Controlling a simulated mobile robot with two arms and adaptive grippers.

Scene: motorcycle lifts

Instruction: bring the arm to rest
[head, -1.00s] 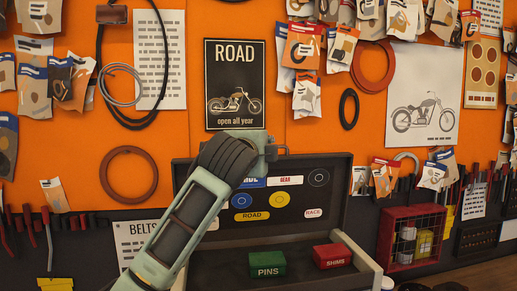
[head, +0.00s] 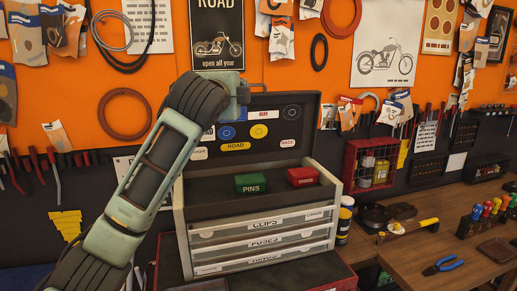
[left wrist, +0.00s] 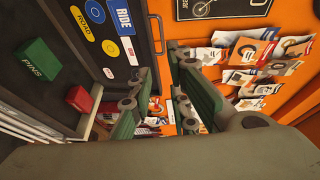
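My left arm (head: 160,160) rises from the lower left in the head view, its wrist in front of the toolbox's raised lid (head: 270,112). The fingers are hidden behind the wrist there. In the left wrist view my left gripper (left wrist: 158,88) is open, with nothing between its fingers, near the lid's edge. My right gripper is not in view. The toolbox (head: 262,244) stands open with closed drawers. A green PINS box (head: 251,183) and a red box (head: 302,177) sit in its top tray.
An orange pegboard (head: 250,70) with hanging packets, belts and posters is behind. A red wire cage (head: 371,166) hangs right of the toolbox. The wooden bench (head: 405,262) at right holds screwdrivers (head: 492,208), blue-handled pliers (head: 443,265) and bottles.

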